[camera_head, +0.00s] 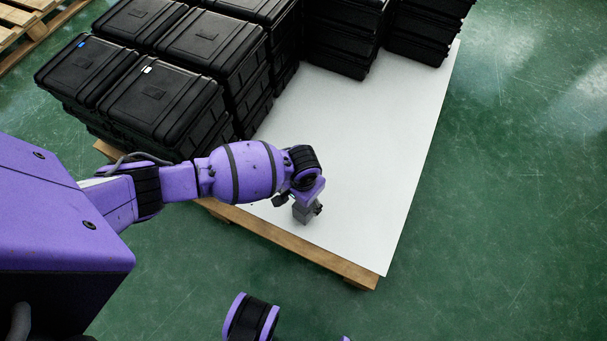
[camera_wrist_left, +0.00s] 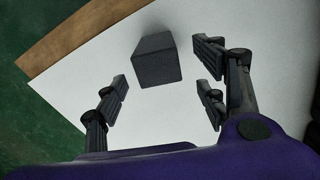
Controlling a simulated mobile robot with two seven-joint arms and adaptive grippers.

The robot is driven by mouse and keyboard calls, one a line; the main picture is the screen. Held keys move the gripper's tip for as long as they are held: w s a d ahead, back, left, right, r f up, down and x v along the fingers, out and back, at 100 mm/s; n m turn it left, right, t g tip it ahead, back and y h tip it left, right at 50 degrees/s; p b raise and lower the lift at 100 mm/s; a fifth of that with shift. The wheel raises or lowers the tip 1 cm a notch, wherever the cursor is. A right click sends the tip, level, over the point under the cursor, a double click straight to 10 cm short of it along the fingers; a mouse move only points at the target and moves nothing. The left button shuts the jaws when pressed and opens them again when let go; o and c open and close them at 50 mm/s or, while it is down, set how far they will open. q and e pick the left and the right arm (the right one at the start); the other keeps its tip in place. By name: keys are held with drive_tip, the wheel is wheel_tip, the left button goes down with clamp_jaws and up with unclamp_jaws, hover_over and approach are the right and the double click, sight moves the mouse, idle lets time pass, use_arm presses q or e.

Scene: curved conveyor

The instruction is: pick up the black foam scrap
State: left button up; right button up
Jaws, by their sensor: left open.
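The black foam scrap (camera_wrist_left: 157,62) is a small dark grey block lying on the white sheet. In the left wrist view it sits between and a little beyond the fingertips. In the head view it shows (camera_head: 303,215) just below my left wrist, near the front edge of the sheet. My left gripper (camera_head: 298,205) is open, with its fingers on either side of the block. It also shows in the left wrist view (camera_wrist_left: 161,80), with a visible gap to the block on both sides.
The white sheet (camera_head: 375,150) covers a wooden pallet (camera_head: 300,247), on the green floor (camera_head: 480,220). Stacked black cases (camera_head: 165,100) stand at the back left, and more cases (camera_head: 345,35) at the back. The sheet is clear to the right of my gripper.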

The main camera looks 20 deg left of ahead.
use_arm(q)
drive_tip(key=shift+s+a+f, duration=0.1)
drive_tip(key=shift+s+f, duration=0.1)
drive_tip(key=shift+f, duration=0.25)
wheel_tip(320, 180, down, 2)
drive_tip(key=shift+f+b, duration=0.1)
drive_tip(key=shift+b, duration=0.6)
wheel_tip(320, 180, down, 4)
drive_tip(key=b, duration=0.2)
drive_tip(key=shift+s+b, duration=0.1)
drive_tip(key=shift+b, duration=0.25)
drive_tip(key=shift+f, duration=0.45)
drive_tip(key=shift+r, duration=0.1)
drive_tip(key=shift+c, duration=0.4)
drive_tip(key=c, duration=0.8)
